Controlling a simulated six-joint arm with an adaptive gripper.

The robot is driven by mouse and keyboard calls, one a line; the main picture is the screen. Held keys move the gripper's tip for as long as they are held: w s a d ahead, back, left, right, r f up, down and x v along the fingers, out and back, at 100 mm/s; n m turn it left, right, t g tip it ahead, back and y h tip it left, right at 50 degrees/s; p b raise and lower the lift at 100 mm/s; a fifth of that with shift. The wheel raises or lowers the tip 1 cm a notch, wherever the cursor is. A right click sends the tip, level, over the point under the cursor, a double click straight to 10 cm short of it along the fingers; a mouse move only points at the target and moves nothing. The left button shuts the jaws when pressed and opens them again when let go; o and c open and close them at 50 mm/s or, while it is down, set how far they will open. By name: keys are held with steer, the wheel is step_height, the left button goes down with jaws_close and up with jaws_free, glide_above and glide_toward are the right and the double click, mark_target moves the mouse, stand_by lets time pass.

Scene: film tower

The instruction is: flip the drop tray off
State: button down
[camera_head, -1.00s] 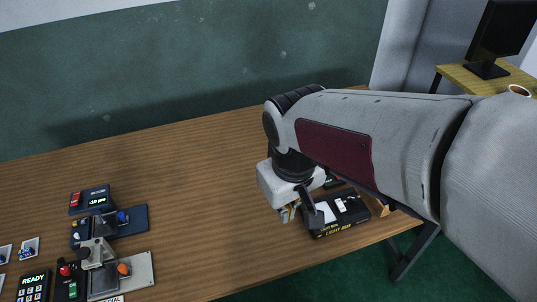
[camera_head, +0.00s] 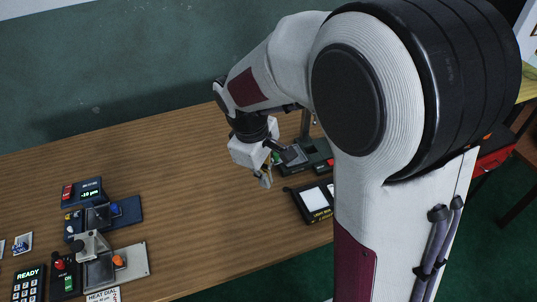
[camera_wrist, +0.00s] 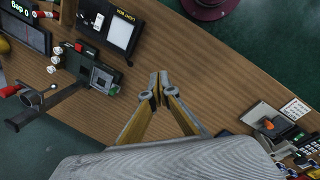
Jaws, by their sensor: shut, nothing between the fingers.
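My gripper (camera_head: 266,179) hangs above the wooden table in the head view. In the wrist view its fingertips (camera_wrist: 158,80) meet, with nothing held. A dark green stand (camera_head: 305,165) with an upright column is just right of my gripper, partly hidden by it and my arm. In the wrist view this stand shows a square grey plate (camera_wrist: 103,78), to the left of my fingertips and apart from them. I cannot tell for sure which part is the drop tray, or whether it is on or off.
A black light box (camera_head: 313,200) lies right of my gripper. Left on the table are a blue device with a display (camera_head: 90,192), a grey press with an orange knob (camera_head: 119,261) and a READY keypad (camera_head: 29,283). The table middle is clear. A maroon round object (camera_wrist: 209,6) is beyond the edge.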

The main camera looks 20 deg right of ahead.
steer(key=w+d+f+n+h, duration=0.1)
steer(key=w+f+n, duration=0.1)
steer(key=w+n, duration=0.5)
steer(key=w+f+n+t, duration=0.1)
steer(key=w+f+n, duration=0.2)
steer(key=w+n, duration=0.5)
steer(key=shift+d+f+h, duration=0.2)
steer(key=shift+d+h, duration=0.2)
steer(key=shift+w, duration=0.1)
steer(key=shift+f, duration=0.15)
steer(key=x, duration=0.9)
steer(key=shift+w+d+f, duration=0.1)
steer(key=shift+w, duration=0.05)
steer(key=shift+w+d+f, duration=0.1)
steer(key=shift+w+d, duration=0.2)
steer(key=shift+d, duration=0.25)
steer(key=shift+w+d+f, duration=0.15)
steer(key=shift+w+d, duration=0.15)
steer(key=shift+d, duration=0.3)
steer(key=shift+w+d, duration=0.4)
steer(key=shift+d, duration=0.3)
